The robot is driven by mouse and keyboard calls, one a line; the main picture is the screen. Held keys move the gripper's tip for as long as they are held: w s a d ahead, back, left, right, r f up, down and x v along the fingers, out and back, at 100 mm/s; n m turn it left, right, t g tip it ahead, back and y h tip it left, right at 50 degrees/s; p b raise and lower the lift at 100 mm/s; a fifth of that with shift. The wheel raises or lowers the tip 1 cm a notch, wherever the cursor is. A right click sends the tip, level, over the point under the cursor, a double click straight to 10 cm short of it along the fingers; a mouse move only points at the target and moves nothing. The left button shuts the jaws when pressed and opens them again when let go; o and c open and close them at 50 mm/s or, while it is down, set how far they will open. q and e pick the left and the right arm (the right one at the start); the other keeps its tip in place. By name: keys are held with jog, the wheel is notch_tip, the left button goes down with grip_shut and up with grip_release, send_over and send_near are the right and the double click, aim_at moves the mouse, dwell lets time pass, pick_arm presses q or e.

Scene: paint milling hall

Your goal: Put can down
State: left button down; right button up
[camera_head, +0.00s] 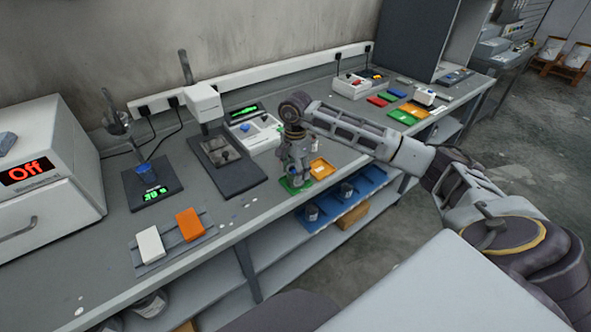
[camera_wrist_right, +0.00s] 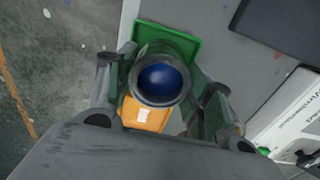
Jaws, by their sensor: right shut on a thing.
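My right gripper (camera_head: 297,168) points down over the bench's front edge and is shut on a can. In the right wrist view, the grey can (camera_wrist_right: 137,66) shows from above between the two fingers, with blue inside its round rim. It is above or on a green square (camera_head: 287,185), which also shows in the wrist view (camera_wrist_right: 190,41). I cannot tell whether the can's base touches it. In the head view, the can is hard to separate from the fingers. An orange square (camera_head: 322,168) lies beside the green one. My left gripper is out of view.
A blue tray (camera_head: 330,214) with cans sits below the bench front. A device with a dark base (camera_head: 238,179), a scale (camera_head: 135,196) and a white box (camera_head: 75,160) stand to the left. White and orange blocks (camera_head: 190,224) lie near the left front edge.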

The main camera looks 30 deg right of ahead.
jog(key=shift+f, duration=0.25)
jog(key=o, duration=1.1)
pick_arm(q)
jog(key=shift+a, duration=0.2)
pick_arm(e)
jog(key=shift+r, duration=0.7)
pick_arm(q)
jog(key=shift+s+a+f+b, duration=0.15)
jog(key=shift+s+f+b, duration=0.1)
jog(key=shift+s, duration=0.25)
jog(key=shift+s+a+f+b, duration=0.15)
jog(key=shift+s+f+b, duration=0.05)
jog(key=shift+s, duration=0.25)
pick_arm(e)
jog(key=shift+r, duration=5.5)
